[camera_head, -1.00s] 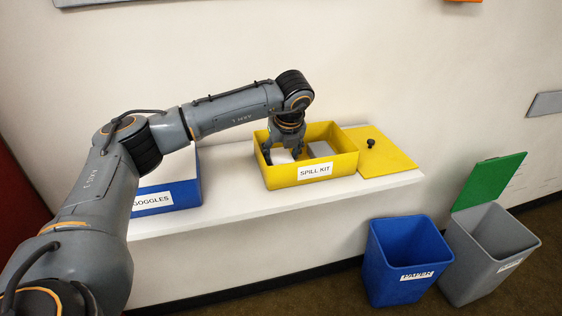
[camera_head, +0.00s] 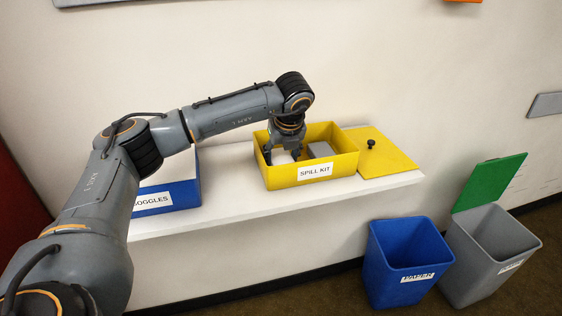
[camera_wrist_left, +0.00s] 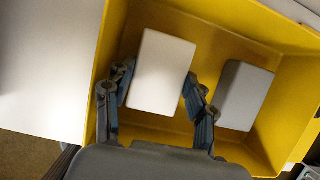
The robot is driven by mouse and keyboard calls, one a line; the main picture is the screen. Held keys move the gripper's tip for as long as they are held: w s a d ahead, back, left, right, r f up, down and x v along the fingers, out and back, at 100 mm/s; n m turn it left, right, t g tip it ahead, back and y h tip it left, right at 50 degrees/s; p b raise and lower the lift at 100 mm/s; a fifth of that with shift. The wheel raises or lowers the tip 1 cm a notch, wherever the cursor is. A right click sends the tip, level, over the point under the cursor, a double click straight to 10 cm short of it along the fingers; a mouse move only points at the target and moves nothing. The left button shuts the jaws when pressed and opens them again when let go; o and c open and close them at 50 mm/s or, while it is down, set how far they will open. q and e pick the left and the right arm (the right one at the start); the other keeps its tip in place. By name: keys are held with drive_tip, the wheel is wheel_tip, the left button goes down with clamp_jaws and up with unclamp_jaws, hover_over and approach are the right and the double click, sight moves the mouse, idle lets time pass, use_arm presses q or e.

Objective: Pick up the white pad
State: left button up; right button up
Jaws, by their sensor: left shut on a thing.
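The white pad (camera_head: 282,156) is in the left part of the yellow spill kit box (camera_head: 312,172). In the left wrist view the white pad (camera_wrist_left: 161,72) is a pale rectangle between the two fingers. My left gripper (camera_head: 282,153) points down into the box and is shut on the white pad, one finger at each long side. In the left wrist view the left gripper (camera_wrist_left: 158,92) shows both fingers against the pad. My right gripper is not in view.
A grey pad (camera_head: 320,150) lies to the right in the same box, also seen in the left wrist view (camera_wrist_left: 243,95). The yellow lid (camera_head: 388,160) with a black knob lies right of the box. A goggles box (camera_head: 168,197) stands left. Blue (camera_head: 405,290) and grey (camera_head: 478,270) bins stand below.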

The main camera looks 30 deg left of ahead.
use_arm(q)
drive_tip(key=shift+r+p, duration=0.45)
drive_tip(key=shift+p, duration=0.1)
drive_tip(key=shift+r, duration=0.35)
drive_tip(key=s+d+r+b, duration=0.1)
drive_tip(key=s+d+r, duration=0.6)
drive_tip(key=s+r, duration=0.5)
drive_tip(key=shift+d, duration=0.15)
